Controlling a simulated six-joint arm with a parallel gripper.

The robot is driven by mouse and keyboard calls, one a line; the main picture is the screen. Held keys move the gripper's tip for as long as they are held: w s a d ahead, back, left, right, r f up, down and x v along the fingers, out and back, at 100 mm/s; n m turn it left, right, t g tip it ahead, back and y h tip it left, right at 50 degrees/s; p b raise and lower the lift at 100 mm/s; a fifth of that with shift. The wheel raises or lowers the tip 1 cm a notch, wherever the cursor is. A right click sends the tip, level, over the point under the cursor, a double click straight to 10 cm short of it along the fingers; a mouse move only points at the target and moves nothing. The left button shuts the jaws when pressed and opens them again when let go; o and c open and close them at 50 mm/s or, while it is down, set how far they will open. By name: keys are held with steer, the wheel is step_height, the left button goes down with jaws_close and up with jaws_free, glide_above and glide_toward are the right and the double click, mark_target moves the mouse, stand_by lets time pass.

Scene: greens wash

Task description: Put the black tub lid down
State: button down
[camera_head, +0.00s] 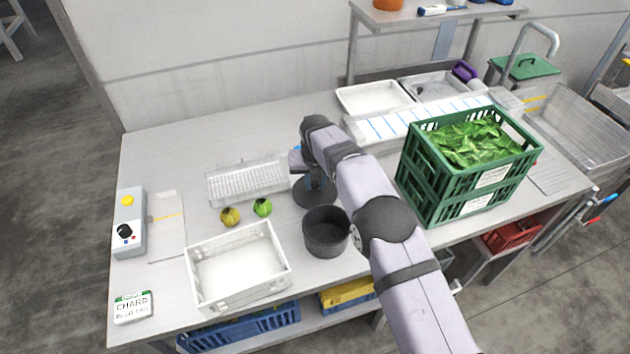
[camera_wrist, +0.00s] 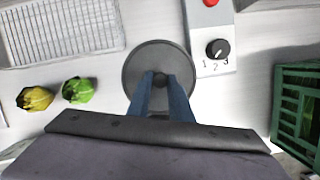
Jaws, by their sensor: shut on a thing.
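The black tub lid (camera_head: 312,198) is a round dark disc behind the black tub (camera_head: 325,232) in the head view. In the wrist view the lid (camera_wrist: 160,55) lies flat below my gripper, with a small knob at its middle. My gripper (camera_wrist: 161,84) is shut on that knob with its two blue fingers. In the head view my gripper (camera_head: 314,180) is partly hidden by my arm. The lid is level, at or very near the table top; I cannot tell whether it touches. The tub stands upright and open, with a dark inside.
A wire rack (camera_head: 248,181), a yellowish vegetable (camera_head: 230,217) and a green one (camera_head: 263,207) lie left of the lid. A white bin (camera_head: 238,268) stands in front. Right is a green crate (camera_head: 468,180) of leaves. A knobbed control box (camera_wrist: 212,40) is close beside the lid.

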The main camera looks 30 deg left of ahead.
steer(key=shift+f, duration=0.5)
steer(key=c, duration=1.6)
jaws_free()
steer(key=shift+r, duration=0.15)
